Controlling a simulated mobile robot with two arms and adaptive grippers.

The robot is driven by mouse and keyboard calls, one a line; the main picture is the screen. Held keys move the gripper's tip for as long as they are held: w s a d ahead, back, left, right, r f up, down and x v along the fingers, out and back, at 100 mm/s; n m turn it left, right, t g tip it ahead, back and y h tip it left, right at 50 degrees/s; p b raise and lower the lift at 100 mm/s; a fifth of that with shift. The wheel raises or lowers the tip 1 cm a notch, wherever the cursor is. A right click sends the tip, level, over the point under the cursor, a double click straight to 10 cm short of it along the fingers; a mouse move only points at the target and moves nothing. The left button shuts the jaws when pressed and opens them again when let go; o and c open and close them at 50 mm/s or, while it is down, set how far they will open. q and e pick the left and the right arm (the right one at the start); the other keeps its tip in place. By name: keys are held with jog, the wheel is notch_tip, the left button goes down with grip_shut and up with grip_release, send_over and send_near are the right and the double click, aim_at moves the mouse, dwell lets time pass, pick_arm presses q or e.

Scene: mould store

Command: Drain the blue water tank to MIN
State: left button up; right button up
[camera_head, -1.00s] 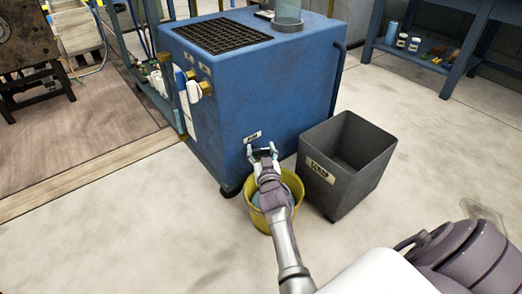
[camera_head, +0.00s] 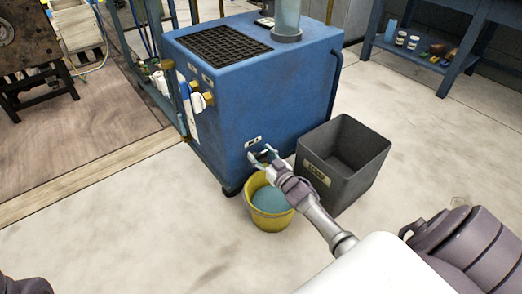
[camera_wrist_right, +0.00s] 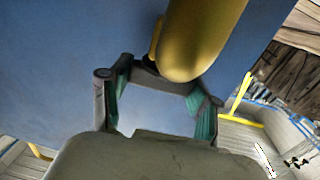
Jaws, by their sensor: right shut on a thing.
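The blue water tank (camera_head: 300,88) stands in the middle of the head view, with a dark grille on top and a clear cylinder (camera_head: 287,16) at its back corner. My right gripper (camera_head: 263,155) is at the low front of the tank, just under a small label. In the right wrist view its fingers (camera_wrist_right: 158,88) are shut near a brass tap (camera_wrist_right: 205,38); the part gripped is mostly hidden. A yellow bucket (camera_head: 268,220) stands below, with bluish water in it. The MIN mark cannot be read. My left gripper is out of view.
A dark grey bin (camera_head: 365,178) with a label stands right of the bucket, close to my right arm. Brass fittings with white and blue handles (camera_head: 196,100) are on the tank's left side. A blue shelf (camera_head: 440,60) holds bottles. Floor in front is clear.

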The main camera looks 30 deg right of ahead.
jog(key=shift+n+y, duration=0.5)
jog(key=shift+y, duration=0.3)
jog(key=o, duration=1.2)
jog(key=shift+c, duration=0.2)
jog(key=s+d, duration=0.1)
jog(key=s, duration=1.1)
